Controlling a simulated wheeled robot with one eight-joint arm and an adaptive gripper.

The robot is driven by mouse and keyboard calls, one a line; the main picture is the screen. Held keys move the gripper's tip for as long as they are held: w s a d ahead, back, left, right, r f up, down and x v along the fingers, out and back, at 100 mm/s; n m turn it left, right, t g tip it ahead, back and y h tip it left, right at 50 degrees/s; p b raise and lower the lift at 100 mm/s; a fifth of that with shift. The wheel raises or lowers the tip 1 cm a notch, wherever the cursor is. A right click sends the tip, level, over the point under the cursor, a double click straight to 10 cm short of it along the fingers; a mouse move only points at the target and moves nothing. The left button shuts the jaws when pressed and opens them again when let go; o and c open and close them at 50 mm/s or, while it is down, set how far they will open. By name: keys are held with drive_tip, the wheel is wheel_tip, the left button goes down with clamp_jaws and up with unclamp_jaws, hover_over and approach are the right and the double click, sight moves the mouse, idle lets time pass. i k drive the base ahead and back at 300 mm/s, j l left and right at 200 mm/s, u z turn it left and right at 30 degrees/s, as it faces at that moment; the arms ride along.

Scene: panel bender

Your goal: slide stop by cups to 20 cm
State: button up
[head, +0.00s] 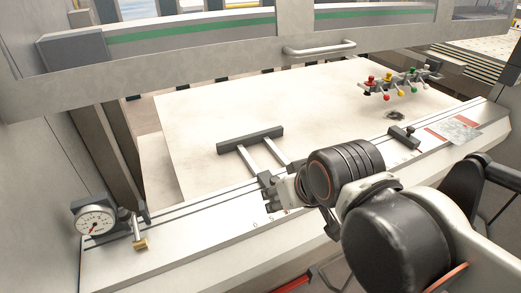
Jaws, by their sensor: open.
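A small dark stop block (404,136) sits on the slotted pale rail (185,222), at the right. Coloured knobs or cups (400,81) in red, yellow and green stand on a bracket behind it. A second stop, a dark crossbar (250,138) on two pale rods, lies over the white sheet left of centre. My gripper (270,192) is low over the rail, near the front ends of those rods. It is open; my wrist hides part of it, and I cannot tell whether it touches anything. Scale marks on the rail are too small to read.
A round dial gauge (95,220) and a small brass-tipped fitting (139,243) stand at the rail's left end. A white sheet (300,105) covers the table behind. A grey machine beam with a handle (319,48) crosses above. A paper label (453,130) lies at the right.

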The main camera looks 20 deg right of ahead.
sight(412, 142)
drive_tip(key=i+z, duration=0.1)
drive_tip(key=z, duration=1.5)
drive_tip(key=l, duration=0.15)
drive_tip(key=i+j+z, duration=0.1)
